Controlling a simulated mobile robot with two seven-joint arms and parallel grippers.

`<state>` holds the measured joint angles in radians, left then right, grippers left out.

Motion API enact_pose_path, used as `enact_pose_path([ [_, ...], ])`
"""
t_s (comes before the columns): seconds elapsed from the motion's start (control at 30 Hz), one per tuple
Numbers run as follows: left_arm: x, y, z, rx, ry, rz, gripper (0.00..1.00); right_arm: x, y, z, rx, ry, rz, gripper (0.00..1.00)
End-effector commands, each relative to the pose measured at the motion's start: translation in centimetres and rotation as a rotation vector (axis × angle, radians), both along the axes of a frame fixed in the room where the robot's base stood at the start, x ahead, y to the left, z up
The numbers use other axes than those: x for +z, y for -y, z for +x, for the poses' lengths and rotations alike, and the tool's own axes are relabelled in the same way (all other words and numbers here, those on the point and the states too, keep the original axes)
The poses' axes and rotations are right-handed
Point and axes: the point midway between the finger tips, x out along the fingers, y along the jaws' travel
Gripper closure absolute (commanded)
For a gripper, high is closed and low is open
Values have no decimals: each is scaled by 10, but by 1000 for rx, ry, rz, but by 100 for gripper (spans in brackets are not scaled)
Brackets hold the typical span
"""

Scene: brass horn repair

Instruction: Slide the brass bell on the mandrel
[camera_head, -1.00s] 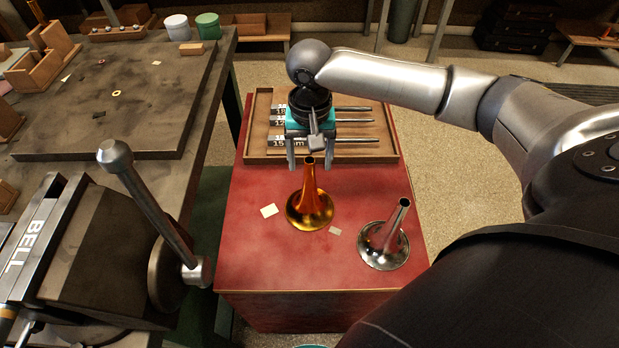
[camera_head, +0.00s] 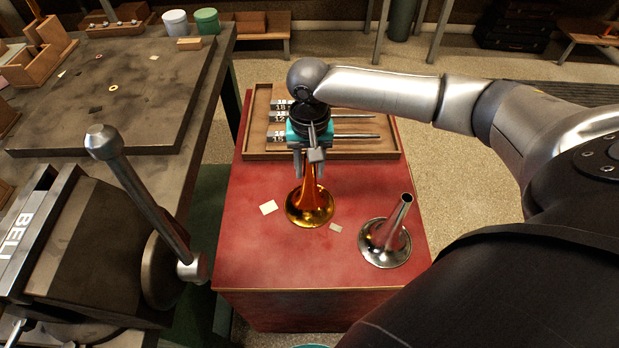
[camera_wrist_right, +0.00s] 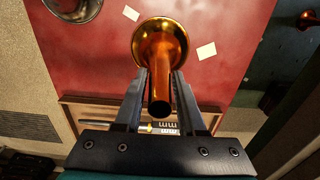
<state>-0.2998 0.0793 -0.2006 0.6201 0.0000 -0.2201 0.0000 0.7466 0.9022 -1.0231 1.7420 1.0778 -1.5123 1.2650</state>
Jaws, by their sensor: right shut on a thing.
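The brass bell (camera_head: 309,207), orange-gold, stands upright on its flared rim on the red cabinet top (camera_head: 255,245). My right gripper (camera_head: 311,172) points down over it and is shut on its narrow upper stem. In the right wrist view the two fingers (camera_wrist_right: 158,85) flank the stem of the bell (camera_wrist_right: 160,42), with its open tube end towards the camera. Steel mandrels (camera_head: 352,136) with numbered blocks lie in a wooden tray (camera_head: 257,120) behind the gripper; the gripper hides part of them. My left gripper is not in view.
A silver bell (camera_head: 386,245) stands to the right of the brass one, near the cabinet's right edge. Paper scraps (camera_head: 268,207) lie around. A heavy vise (camera_head: 85,245) marked BELL, with an upright lever, sits on the workbench (camera_head: 110,120) at left.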

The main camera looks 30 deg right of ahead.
Motion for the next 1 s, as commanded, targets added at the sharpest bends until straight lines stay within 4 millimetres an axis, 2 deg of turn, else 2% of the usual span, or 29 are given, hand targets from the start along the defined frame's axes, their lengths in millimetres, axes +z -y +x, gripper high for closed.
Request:
enact_pose_path([
  [0.03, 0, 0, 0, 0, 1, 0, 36, 0, 0, 0, 0, 0, 0, 79],
  [0.23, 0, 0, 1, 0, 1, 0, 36, 0, 0, 0, 0, 0, 0, 100],
  [1.0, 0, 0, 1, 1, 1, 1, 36, 0, 0, 0, -1, 0, -1, 100],
])
